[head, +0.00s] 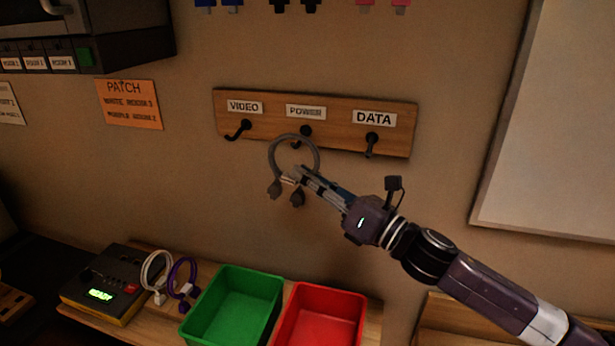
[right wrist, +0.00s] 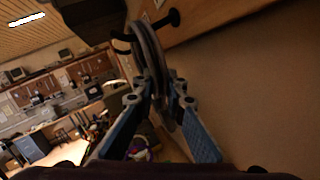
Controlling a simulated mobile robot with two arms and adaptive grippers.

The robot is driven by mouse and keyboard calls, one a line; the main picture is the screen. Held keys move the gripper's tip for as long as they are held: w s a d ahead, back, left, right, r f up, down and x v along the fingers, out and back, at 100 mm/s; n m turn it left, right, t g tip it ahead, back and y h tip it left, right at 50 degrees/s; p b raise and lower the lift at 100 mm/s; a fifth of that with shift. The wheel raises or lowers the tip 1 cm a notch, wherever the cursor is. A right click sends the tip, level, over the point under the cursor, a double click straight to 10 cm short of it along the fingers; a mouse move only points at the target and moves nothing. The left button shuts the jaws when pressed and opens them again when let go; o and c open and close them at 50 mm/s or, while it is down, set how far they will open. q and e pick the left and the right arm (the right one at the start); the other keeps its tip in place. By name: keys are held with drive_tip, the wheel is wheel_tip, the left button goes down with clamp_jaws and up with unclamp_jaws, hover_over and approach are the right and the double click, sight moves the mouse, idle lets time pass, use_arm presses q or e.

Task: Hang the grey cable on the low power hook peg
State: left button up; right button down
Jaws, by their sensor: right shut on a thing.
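The grey cable (head: 317,152) is a coiled loop with two dark plugs hanging at its lower end. My right gripper (head: 295,177) is shut on the cable near its lower part, in front of the hook board. The loop's top overlaps the power hook peg (head: 306,131), under the POWER label; I cannot tell whether it is around the peg or in front of it. In the right wrist view the grey cable (right wrist: 150,50) stands between the fingers, close to a dark peg (right wrist: 167,20). My left gripper is not in view.
The board (head: 400,143) also has a video hook (head: 240,130) at left and a data hook (head: 371,144) at right. Below are a green bin (head: 236,335), a red bin (head: 318,338), a white cable (head: 153,272), a purple cable (head: 181,278) and a dark device (head: 100,300).

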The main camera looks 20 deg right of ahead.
idle(0.3)
drive_tip(key=c, duration=1.9)
unclamp_jaws()
drive_tip(key=v, duration=1.2)
